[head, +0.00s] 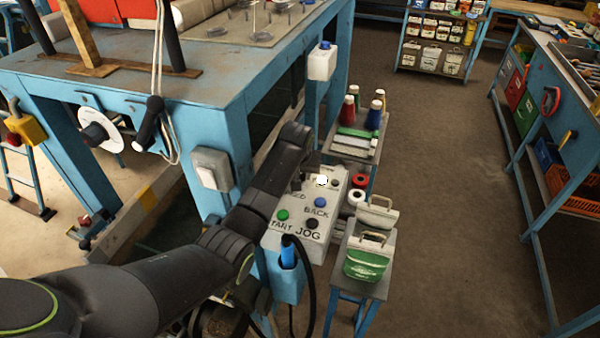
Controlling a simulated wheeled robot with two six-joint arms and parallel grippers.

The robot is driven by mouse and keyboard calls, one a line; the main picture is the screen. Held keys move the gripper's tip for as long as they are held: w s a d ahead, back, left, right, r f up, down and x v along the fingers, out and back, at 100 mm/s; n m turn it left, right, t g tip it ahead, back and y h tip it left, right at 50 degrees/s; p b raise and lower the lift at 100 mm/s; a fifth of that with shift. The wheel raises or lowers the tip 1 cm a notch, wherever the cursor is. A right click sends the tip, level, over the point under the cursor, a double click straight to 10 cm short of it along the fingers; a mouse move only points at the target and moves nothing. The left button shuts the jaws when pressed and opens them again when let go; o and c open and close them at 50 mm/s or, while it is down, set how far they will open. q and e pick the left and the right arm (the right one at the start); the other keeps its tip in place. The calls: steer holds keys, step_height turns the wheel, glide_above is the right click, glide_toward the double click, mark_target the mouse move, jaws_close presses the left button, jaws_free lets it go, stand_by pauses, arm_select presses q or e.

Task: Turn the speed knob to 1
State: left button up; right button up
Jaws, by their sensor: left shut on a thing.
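The control box (324,228) is a pale grey panel in the middle of the head view, with the words BACK, JOG and parts of START and SPEED showing. My left arm reaches across from the lower left, and my left gripper (306,178) is at the box's far end, above the partly covered SPEED label. It is shut on the speed knob, which the gripper and wrist hide, so its pointer and scale cannot be read. A blue button (320,202), a green button (283,215) and a black button (312,223) show nearer. My right gripper is not in view.
A bright white lamp (321,181) is beside the gripper. A blue holder (286,282) with a black cable stands at the box's near end. Thread cones (373,115) and a green-and-white sack (367,262) stand to the right. The blue machine table (215,85) is behind my arm.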

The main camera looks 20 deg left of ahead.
arm_select(q)
steer(key=n, duration=0.2)
steer(key=n+y, duration=0.1)
steer(key=shift+w+d+n+g, duration=0.1)
steer(key=shift+d+n+g, duration=0.1)
steer(key=shift+n+g, duration=0.15)
steer(key=n+y, duration=0.1)
steer(key=n, duration=0.2)
steer(key=shift+g, duration=0.25)
steer(key=shift+w+d+n+g+y+b, duration=0.1)
steer(key=shift+n+g+y+b, duration=0.35)
steer(key=shift+n, duration=0.65)
steer(key=shift+w+d+n+g+y+b, duration=0.1)
steer(key=shift+n+g+y+b, duration=0.15)
steer(key=shift+n+b, duration=0.6)
steer(key=shift+a+n, duration=0.1)
steer(key=shift+n, duration=0.2)
steer(key=o, duration=1)
